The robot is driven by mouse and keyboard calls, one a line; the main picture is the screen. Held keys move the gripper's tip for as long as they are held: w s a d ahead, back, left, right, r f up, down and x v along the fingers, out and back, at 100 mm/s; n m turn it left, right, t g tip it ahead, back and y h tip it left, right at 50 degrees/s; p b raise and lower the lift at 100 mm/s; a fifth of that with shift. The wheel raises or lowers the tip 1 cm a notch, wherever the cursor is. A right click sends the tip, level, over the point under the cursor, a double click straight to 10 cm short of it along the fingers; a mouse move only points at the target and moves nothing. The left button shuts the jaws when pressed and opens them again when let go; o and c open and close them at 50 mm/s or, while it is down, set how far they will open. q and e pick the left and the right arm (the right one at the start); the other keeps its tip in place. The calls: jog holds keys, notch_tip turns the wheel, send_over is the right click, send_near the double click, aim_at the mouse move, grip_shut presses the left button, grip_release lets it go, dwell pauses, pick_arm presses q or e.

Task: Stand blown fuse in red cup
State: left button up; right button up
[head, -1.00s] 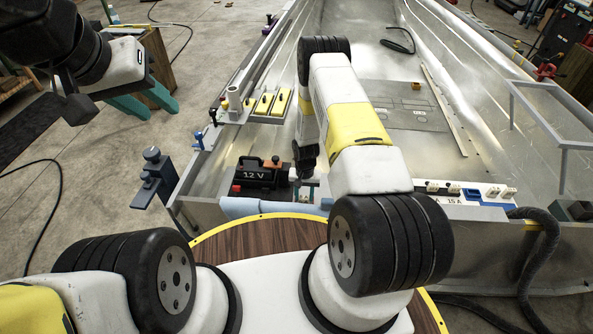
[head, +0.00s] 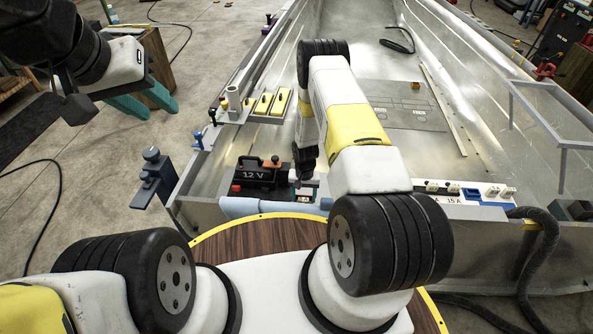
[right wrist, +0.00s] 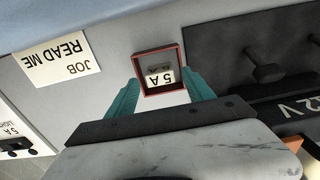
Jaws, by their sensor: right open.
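A red square-rimmed cup (right wrist: 139,66) stands on a grey surface in the right wrist view. A fuse with a pale "5 A" label (right wrist: 161,77) is inside it; I cannot tell whether it is fully upright. My right gripper (right wrist: 160,84) is open, its teal fingers apart on either side of the cup's near part, not closed on the fuse. In the head view the right gripper (head: 307,188) is low beside the battery, partly hidden by my arm. My left gripper (head: 144,102) is open and empty over the floor at upper left.
A black 12 V battery (head: 259,173) stands just left of the right gripper. A "READ ME JOB" card (right wrist: 63,60) lies beside the cup. A fuse panel (head: 465,191) is at the right. A blue roll (head: 250,207) runs along the near edge.

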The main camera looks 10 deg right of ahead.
notch_tip(320, 180, up, 12)
notch_tip(320, 180, up, 30)
jog(key=f+n+t+y, duration=0.1)
jog(key=t, duration=0.2)
send_over(304, 199)
jog(key=s, duration=0.1)
jog(key=s+a+r+n+t, duration=0.1)
jog(key=s+a+r, duration=0.1)
jog(key=s+r, duration=1)
jog(key=s+r+n+t+y, duration=0.1)
jog(key=s+r+t, duration=0.1)
jog(key=s+r, duration=0.6)
jog(key=s, duration=0.3)
jog(key=shift+s+a+n, duration=0.15)
jog(key=shift+n, duration=0.25)
